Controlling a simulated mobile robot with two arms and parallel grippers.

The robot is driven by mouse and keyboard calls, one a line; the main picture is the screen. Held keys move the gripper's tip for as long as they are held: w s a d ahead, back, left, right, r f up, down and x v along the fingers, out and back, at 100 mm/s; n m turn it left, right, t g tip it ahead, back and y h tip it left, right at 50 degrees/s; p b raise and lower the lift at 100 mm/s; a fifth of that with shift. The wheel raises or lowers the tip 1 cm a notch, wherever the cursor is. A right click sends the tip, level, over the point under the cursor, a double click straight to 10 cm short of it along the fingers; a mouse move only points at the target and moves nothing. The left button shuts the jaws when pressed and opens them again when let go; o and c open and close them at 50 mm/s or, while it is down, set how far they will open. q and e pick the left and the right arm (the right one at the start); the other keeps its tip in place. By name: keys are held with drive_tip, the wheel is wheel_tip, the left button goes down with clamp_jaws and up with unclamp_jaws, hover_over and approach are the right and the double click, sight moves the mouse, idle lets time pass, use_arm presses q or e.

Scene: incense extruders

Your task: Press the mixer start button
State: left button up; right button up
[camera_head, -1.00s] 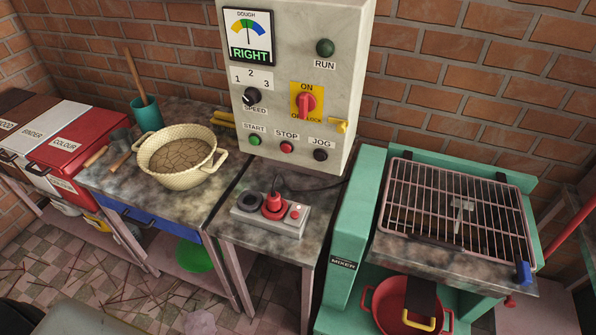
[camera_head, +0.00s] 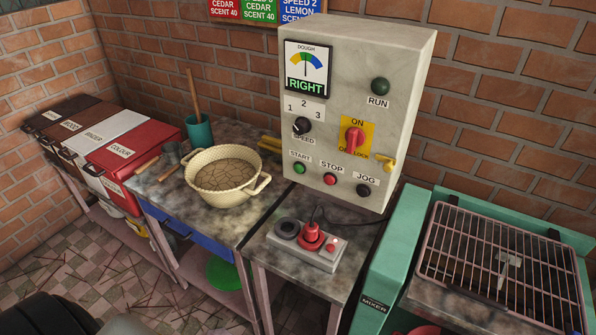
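The grey mixer control box (camera_head: 342,95) stands against the brick wall. The green START button (camera_head: 299,169) is at the lower left of its front, uncovered. The red STOP button (camera_head: 330,179) and black JOG button (camera_head: 363,190) are to its right. The red switch (camera_head: 355,138) on a yellow plate stands upright, toward ON. The RUN lamp (camera_head: 380,86) looks dark green. The black SPEED knob (camera_head: 302,125) sits below the numbers 1, 2 and 3. The dough gauge (camera_head: 305,68) reads RIGHT. Neither gripper is in view.
A socket block (camera_head: 307,246) with a red plug sits on the worktop before the box. A cream bowl (camera_head: 227,180) of brown dough stands left. The green mixer frame (camera_head: 392,262) with a wire grille is right. Ingredient bins (camera_head: 125,147) are far left.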

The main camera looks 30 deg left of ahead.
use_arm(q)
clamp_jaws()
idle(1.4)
